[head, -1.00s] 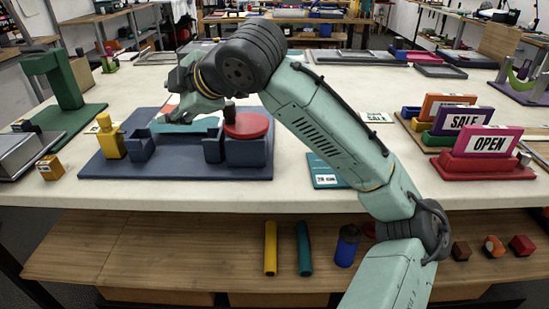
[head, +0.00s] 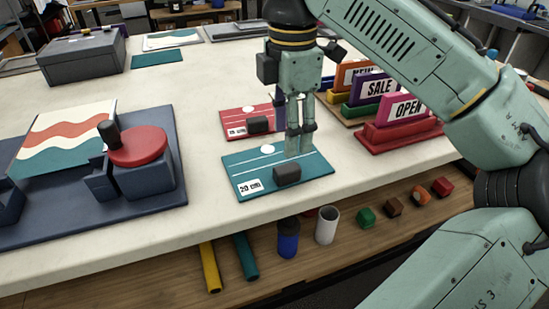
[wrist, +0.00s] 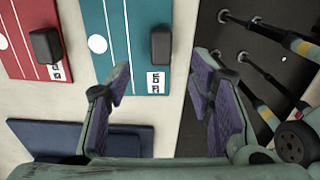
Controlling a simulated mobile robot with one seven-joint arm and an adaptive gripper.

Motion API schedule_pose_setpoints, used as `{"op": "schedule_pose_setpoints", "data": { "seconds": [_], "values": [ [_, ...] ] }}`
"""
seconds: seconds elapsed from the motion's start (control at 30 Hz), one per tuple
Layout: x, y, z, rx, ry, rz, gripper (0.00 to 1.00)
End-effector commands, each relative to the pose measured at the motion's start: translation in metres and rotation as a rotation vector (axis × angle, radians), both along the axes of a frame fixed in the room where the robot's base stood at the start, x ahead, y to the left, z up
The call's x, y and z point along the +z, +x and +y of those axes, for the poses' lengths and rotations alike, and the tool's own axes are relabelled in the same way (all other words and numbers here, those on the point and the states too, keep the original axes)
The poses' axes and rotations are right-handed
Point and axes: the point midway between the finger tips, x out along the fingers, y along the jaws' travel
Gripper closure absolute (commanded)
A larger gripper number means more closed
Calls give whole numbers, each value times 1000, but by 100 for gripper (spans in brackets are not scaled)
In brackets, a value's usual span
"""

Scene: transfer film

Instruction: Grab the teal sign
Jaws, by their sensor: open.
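A flat teal board (head: 247,163) with white lines, a white dot, a dark block (head: 287,174) and a "20 cm" label lies near the table's front edge. I see no upright teal sign. My gripper (head: 293,152) points down over the board's right part and hides some of it. Its height above the board is hard to tell. In the wrist view, the teal board (wrist: 128,55) shows beyond my gripper (wrist: 163,72), whose fingers are apart with nothing between them.
A red board (head: 236,121) lies behind the teal one. Pink "OPEN" (head: 405,107), purple "SALE" (head: 375,88) and orange (head: 350,74) signs stand to the right. A blue press base (head: 160,205) is left. A teal sheet (head: 156,62) lies far back.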

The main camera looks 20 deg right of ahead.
Motion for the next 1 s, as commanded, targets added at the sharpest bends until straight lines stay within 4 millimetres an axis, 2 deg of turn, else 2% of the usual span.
{"op": "schedule_pose_setpoints", "data": {
  "seconds": [0.1, 0.37, 0.7, 1.0],
  "values": [
    [-22, 0, 1, 5, 4, 0, 52],
    [-44, 1, 1, 2, 2, -2, 52],
    [-87, 1, 1, 1, 0, -3, 52],
    [-91, 1, 1, 1, 1, -3, 53]
  ]
}}
